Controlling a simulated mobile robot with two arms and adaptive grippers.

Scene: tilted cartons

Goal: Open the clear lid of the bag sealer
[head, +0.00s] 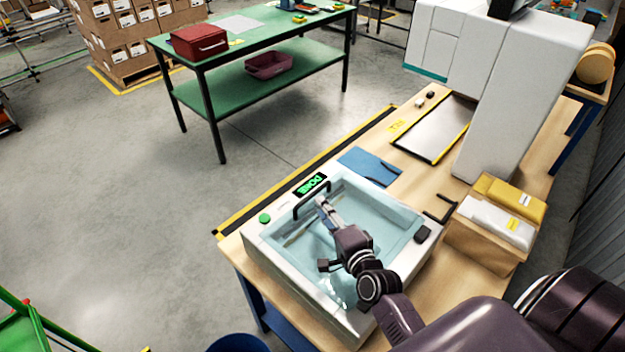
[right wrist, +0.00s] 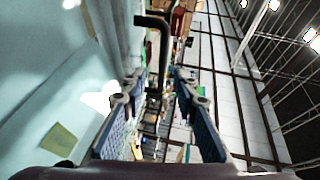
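The bag sealer (head: 258,238) is a white box on the wooden bench, with a green-lit display (head: 310,184) reading DONE and a green button (head: 264,218). Its clear lid (head: 395,222) looks down over the chamber, with a black handle (head: 298,207) at its far-left edge. My right gripper (head: 326,210) is over the lid, its fingers pointing toward the handle. In the right wrist view the gripper (right wrist: 158,85) is open, and the handle (right wrist: 152,20) is ahead of the fingertips, not gripped. The lid pane (right wrist: 45,80) fills the left there. My left gripper is not in view.
A blue folder (head: 370,166) lies behind the sealer. A box of white and yellow packets (head: 480,240) stands at its right, near a tall white machine (head: 520,90). A green table (head: 250,45) stands across open floor. A blue bin (head: 238,344) is below the bench.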

